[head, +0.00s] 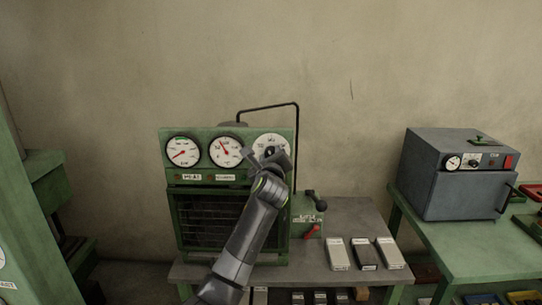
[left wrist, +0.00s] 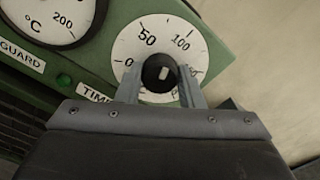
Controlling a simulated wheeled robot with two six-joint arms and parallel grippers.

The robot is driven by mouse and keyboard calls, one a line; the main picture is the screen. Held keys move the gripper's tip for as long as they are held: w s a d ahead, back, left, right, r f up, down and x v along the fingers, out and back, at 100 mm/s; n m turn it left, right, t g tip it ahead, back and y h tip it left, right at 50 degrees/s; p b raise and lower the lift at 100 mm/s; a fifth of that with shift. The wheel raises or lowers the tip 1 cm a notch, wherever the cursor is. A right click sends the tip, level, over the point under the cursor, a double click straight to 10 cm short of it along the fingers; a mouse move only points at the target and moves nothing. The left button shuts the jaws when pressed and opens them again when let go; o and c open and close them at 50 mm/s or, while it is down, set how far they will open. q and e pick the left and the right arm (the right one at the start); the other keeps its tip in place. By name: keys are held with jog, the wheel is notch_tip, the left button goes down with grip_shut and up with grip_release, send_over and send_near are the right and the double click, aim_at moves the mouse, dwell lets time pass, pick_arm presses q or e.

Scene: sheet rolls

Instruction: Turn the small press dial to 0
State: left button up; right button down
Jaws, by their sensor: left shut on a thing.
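The small press dial (head: 271,140) is the rightmost of three round white faces on the green press (head: 165,150). In the left wrist view its face (left wrist: 135,42) shows 0, 50, 100 and 150, with a black knob (left wrist: 158,68) at the centre. My left gripper (head: 270,154) is at this dial, its two fingers (left wrist: 161,82) on either side of the knob and shut on it. A pale mark shows on the knob; I cannot tell which number it points to. The lower part of the dial and its "TIM…" label are partly covered by my gripper. My right gripper is not in view.
Two gauges (head: 183,151) with red needles sit left of the dial. A lever with a black knob (head: 321,205) and a red handle (head: 312,231) are at the press's right. Several small blocks (head: 364,254) lie on the bench. A grey oven (head: 450,180) stands right.

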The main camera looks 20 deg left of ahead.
pick_arm(q)
jog(key=n+b, duration=0.5)
jog(key=n, duration=1.5)
jog(key=shift+f, duration=0.1)
dwell(0.6)
jog(key=o, duration=1)
jog(key=shift+s, duration=0.1)
jog(key=b+v, duration=0.5)
jog(key=v, duration=1.2)
